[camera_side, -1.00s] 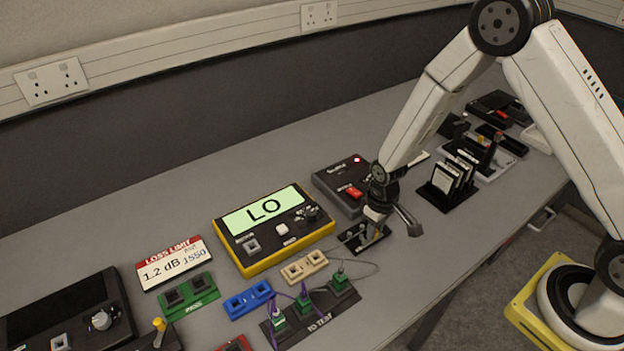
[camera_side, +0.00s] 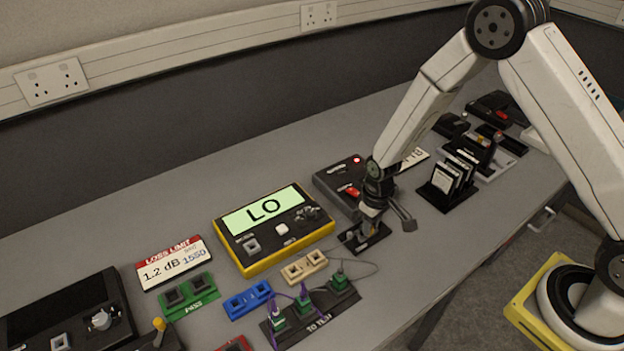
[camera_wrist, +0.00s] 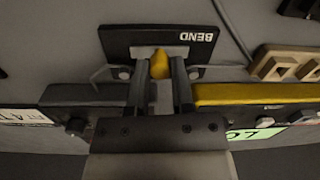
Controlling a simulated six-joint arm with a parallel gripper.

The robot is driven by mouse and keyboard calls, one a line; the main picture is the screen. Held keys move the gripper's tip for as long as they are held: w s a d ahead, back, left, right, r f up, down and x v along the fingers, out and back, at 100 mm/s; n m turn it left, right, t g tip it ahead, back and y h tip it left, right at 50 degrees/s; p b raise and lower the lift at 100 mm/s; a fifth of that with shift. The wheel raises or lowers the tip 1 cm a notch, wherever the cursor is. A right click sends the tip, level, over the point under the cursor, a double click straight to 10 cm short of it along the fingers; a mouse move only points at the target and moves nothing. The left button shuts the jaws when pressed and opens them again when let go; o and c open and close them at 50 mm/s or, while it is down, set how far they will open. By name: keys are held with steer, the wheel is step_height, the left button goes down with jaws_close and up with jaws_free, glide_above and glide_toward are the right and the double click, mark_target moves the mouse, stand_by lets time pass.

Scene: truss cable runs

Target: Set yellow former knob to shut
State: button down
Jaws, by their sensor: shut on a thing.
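The yellow former knob (camera_wrist: 160,66) shows in the wrist view between my two fingers. It stands on a black plate marked BEND (camera_wrist: 121,40), with a grey metal piece beside it. My gripper (camera_wrist: 160,80) is shut on the knob, one finger on each side. In the side view my gripper (camera_side: 368,228) reaches down to the black plate (camera_side: 376,240). There the gripper covers the knob. I cannot tell the knob's setting from these frames.
A yellow-edged meter reading LO (camera_side: 270,225) stands left of the plate. A black box with a red button (camera_side: 340,182) is just behind it. A tan block (camera_side: 304,266) and a thin cable (camera_side: 365,268) lie close in front. A black card rack (camera_side: 448,190) stands to the right.

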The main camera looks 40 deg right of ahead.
steer(key=shift+w, duration=0.3)
steer(key=shift+c, duration=2.4)
jaws_free()
steer(key=shift+s+r, duration=0.1)
steer(key=shift+r, duration=0.05)
steer(key=shift+d+r, duration=0.15)
steer(key=shift+r, duration=3.6)
